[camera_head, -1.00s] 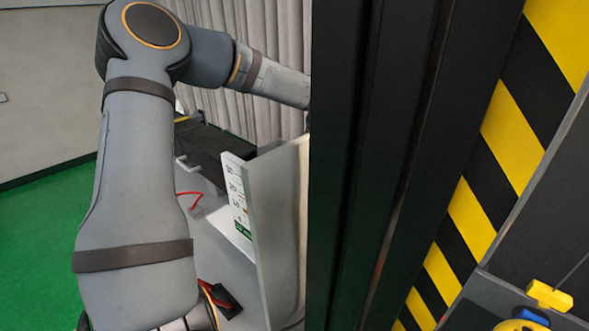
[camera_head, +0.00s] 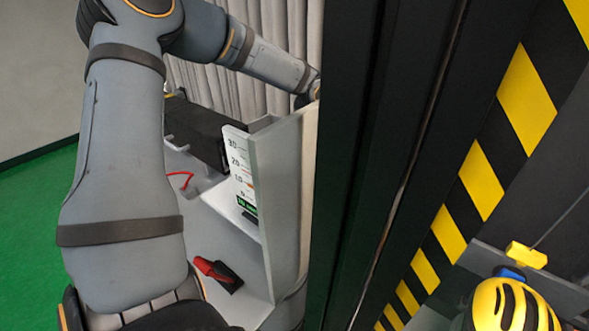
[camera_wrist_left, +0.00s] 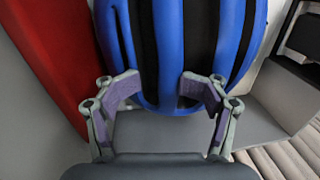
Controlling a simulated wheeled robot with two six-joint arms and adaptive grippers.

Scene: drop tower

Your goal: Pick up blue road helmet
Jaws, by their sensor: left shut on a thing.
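The blue road helmet (camera_wrist_left: 168,45), blue with black bands, fills the upper middle of the left wrist view. Its top runs out of the picture. My left gripper (camera_wrist_left: 163,92) is shut on the helmet's near edge, one finger on each side. In the head view my left arm comes in from the left and reaches behind the black post (camera_head: 365,170), so the left gripper and the blue helmet are hidden there. My right gripper is in neither view.
The black post and a yellow-black striped beam (camera_head: 482,190) block the middle and right. A yellow helmet (camera_head: 507,305) sits at lower right. A white panel with a scale (camera_head: 240,180) and a red-black object (camera_head: 217,272) are left of the post. A red surface (camera_wrist_left: 50,55) borders the helmet.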

